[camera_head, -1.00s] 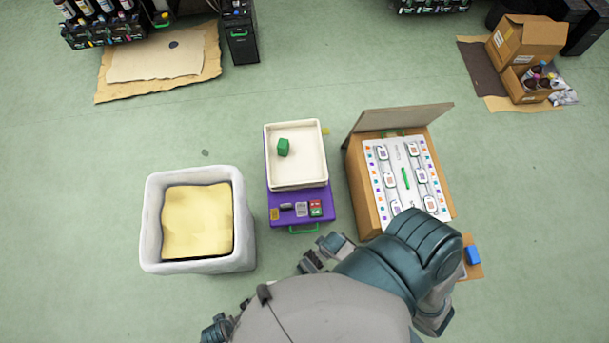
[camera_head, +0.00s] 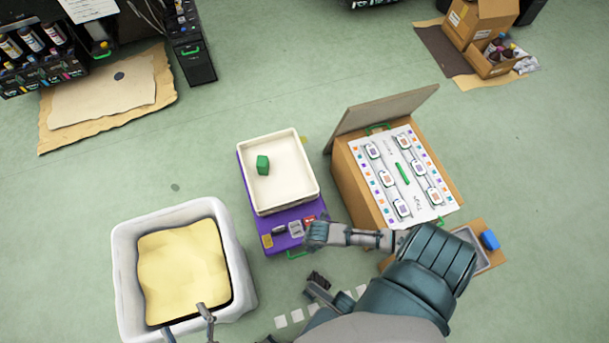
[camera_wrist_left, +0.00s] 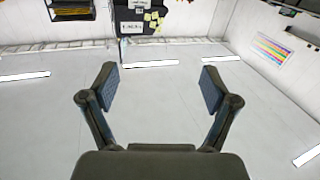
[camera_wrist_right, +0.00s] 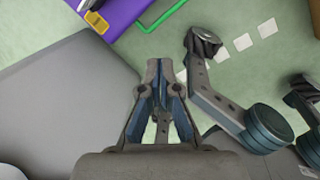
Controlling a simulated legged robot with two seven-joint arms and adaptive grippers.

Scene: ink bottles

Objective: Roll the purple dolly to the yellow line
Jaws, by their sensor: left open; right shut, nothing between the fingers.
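The purple dolly (camera_head: 268,232) stands on the floor near the middle of the head view, carrying a white tray (camera_head: 243,180) with a green cube (camera_head: 262,165) in it. Its green handle (camera_head: 299,254) is on the near edge and also shows in the right wrist view (camera_wrist_right: 160,18). My left gripper (camera_head: 188,322) is open and empty, by the near side of the white bin. My right gripper (camera_wrist_right: 159,68) is shut and empty, held above the floor close to the dolly's handle end.
The bin (camera_head: 125,250) with yellow contents stands left of the dolly. A wooden box with a raised lid (camera_head: 385,105) stands close on its right. White squares (camera_head: 297,315) mark the floor in front. The floor beyond the dolly is mostly open.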

